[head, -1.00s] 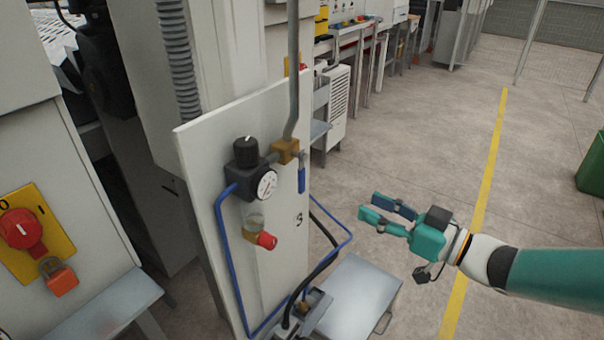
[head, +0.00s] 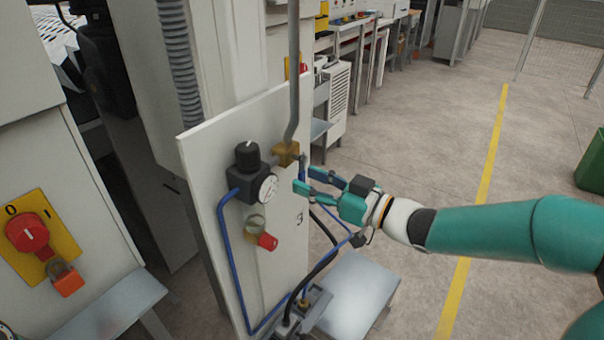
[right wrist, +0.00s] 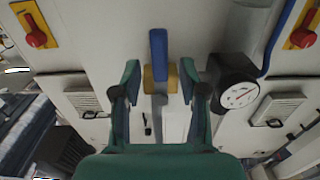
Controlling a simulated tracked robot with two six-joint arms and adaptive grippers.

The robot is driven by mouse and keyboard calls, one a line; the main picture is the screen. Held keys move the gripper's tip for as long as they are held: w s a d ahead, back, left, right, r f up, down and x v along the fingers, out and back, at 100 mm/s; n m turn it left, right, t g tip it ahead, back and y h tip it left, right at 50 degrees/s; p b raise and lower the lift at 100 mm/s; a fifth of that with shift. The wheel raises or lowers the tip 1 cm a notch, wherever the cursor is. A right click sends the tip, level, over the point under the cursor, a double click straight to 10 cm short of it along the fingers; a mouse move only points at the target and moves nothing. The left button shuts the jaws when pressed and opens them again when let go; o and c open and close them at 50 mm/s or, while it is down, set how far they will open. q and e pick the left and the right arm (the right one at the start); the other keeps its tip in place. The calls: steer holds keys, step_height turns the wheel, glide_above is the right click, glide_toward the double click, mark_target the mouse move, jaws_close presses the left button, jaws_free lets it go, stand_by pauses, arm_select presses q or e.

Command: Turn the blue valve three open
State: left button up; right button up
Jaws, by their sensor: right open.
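The valve has a blue lever handle (right wrist: 158,52) and a brass body (head: 285,154); the brass also shows in the right wrist view (right wrist: 152,80). The body sits on a grey pipe at the panel's upper right. In the head view the handle hangs down beside the panel edge, mostly hidden behind my fingers. My right gripper (head: 302,180) is open at the handle. In the right wrist view its fingers (right wrist: 159,78) stand on either side of the valve, with gaps to the handle. I cannot tell how deep the handle sits between them. My left gripper is not in view.
A black regulator with a gauge (head: 268,188) and a red-tipped fitting (head: 267,241) are on the white panel (head: 285,120), close left of the valve. Blue hose and black cable run below. A red switch (head: 27,232) is at left. Open floor (head: 410,130) lies right.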

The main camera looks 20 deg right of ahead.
steer(key=shift+x, duration=1.25)
jaws_close()
